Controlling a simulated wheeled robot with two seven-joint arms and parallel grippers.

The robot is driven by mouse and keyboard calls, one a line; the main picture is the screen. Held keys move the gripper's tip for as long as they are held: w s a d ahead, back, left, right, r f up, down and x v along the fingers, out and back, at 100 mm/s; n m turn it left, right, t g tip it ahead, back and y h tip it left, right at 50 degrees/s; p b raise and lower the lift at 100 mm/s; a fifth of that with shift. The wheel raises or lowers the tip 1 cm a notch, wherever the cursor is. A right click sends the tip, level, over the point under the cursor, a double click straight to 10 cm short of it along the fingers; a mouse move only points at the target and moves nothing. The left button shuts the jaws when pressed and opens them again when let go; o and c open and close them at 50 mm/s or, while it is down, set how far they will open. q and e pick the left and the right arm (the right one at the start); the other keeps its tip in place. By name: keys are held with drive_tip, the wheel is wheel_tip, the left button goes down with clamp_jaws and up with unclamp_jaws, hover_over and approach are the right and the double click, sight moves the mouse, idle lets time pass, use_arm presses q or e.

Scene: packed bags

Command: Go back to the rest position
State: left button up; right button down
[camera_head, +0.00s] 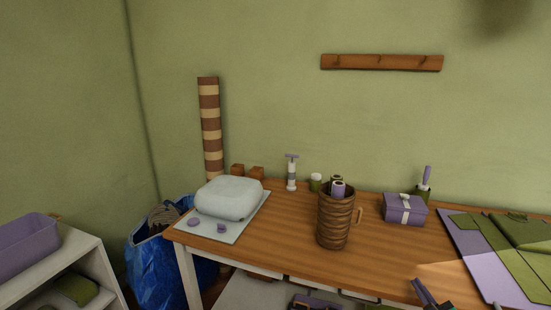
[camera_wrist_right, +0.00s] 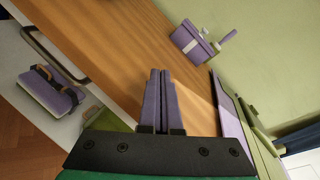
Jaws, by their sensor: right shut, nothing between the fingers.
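My right gripper (camera_head: 424,292) shows at the bottom edge of the head view, low over the front of the wooden table. In the right wrist view its two purple-grey fingers (camera_wrist_right: 158,98) lie together, with nothing between them. It is apart from the objects on the table. My left gripper is not in view. The table (camera_head: 290,228) holds a wicker mug-shaped basket (camera_head: 333,222) with rolled items in it, and a purple box (camera_head: 404,210) with a white ribbon. The box also shows in the right wrist view (camera_wrist_right: 190,42).
A pale rounded case (camera_head: 229,197) sits on a light mat at the table's left. A folded green and purple cloth (camera_head: 490,262) lies at the right. A blue bag (camera_head: 160,268) and a white shelf (camera_head: 75,262) stand left of the table. The front middle of the tabletop is clear.

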drive_tip(key=s+a+f+n+g+y, duration=0.1)
drive_tip(key=s+a+f+n+g, duration=0.3)
drive_tip(key=s+n, duration=0.5)
drive_tip(key=s+a+f+n+g, duration=0.1)
drive_tip(key=s+a+n+g, duration=0.3)
drive_tip(key=s+a+n, duration=0.6)
drive_tip(key=s+a+f+n+g+y, duration=0.15)
drive_tip(key=s+f+n+g, duration=0.35)
drive_tip(key=n, duration=0.7)
drive_tip(key=s+f+g, duration=0.1)
drive_tip(key=s+f, duration=0.1)
drive_tip(key=f, duration=0.9)
drive_tip(key=s+f, duration=0.2)
drive_tip(key=f, duration=0.8)
drive_tip(key=s+d+f+n+g+h, duration=0.1)
drive_tip(key=s+d+f, duration=0.1)
drive_tip(key=s+f, duration=1.1)
drive_tip(key=s+p, duration=0.1)
drive_tip(key=s, duration=0.2)
drive_tip(key=shift+s+d+f, duration=0.15)
drive_tip(key=shift+d+f, duration=0.1)
drive_tip(key=shift+d, duration=0.1)
